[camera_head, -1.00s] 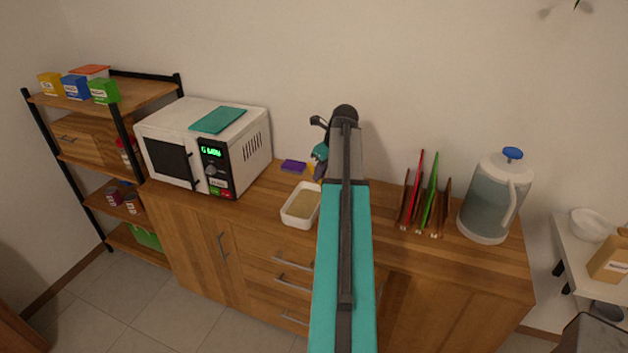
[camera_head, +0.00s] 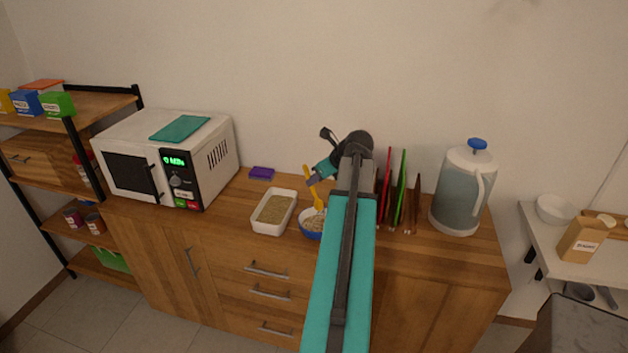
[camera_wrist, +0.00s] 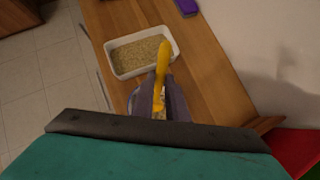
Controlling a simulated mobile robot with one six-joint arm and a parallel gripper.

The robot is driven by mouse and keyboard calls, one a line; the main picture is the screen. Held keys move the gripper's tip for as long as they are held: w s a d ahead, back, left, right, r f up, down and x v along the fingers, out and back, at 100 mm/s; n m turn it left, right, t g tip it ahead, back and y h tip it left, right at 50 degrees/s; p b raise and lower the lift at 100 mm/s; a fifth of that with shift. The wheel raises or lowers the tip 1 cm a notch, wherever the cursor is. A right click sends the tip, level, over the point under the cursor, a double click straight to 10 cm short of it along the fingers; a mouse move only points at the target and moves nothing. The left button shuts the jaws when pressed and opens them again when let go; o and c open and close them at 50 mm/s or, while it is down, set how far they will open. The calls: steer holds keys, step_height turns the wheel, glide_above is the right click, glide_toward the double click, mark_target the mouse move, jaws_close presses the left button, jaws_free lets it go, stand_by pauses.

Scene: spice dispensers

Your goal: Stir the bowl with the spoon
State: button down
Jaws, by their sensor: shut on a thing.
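A blue bowl (camera_head: 308,232) with pale grainy contents stands on the wooden counter, partly hidden behind my arm. My gripper (camera_head: 311,180) is above the bowl and shut on a yellow spoon (camera_head: 314,192). The spoon points down, its lower end at the bowl's contents; I cannot tell how deep it reaches. In the wrist view the yellow spoon (camera_wrist: 162,62) stands up between the fingers of my gripper (camera_wrist: 160,100), which hide most of the bowl.
A white rectangular dish (camera_head: 257,224) of grainy stuff is just left of the bowl. A purple sponge (camera_head: 262,173) and a microwave (camera_head: 165,160) are farther left. A plate rack (camera_head: 403,205) and a water jug (camera_head: 462,195) stand to the right.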

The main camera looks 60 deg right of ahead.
mark_target(315, 199)
steer(key=shift+f, duration=0.1)
steer(key=shift+b+x, duration=1.85)
steer(key=shift+x, duration=0.1)
steer(key=shift+s+a+f, duration=0.1)
steer(key=shift+s+f, duration=0.3)
steer(key=shift+f, duration=0.5)
steer(key=shift+s+a+f, duration=0.1)
steer(key=shift+s+f, duration=0.35)
steer(key=shift+f, duration=0.45)
steer(key=shift+s+a+f, duration=0.15)
steer(key=shift+s+f, duration=0.25)
steer(key=shift+f, duration=0.55)
steer(key=shift+d, duration=0.15)
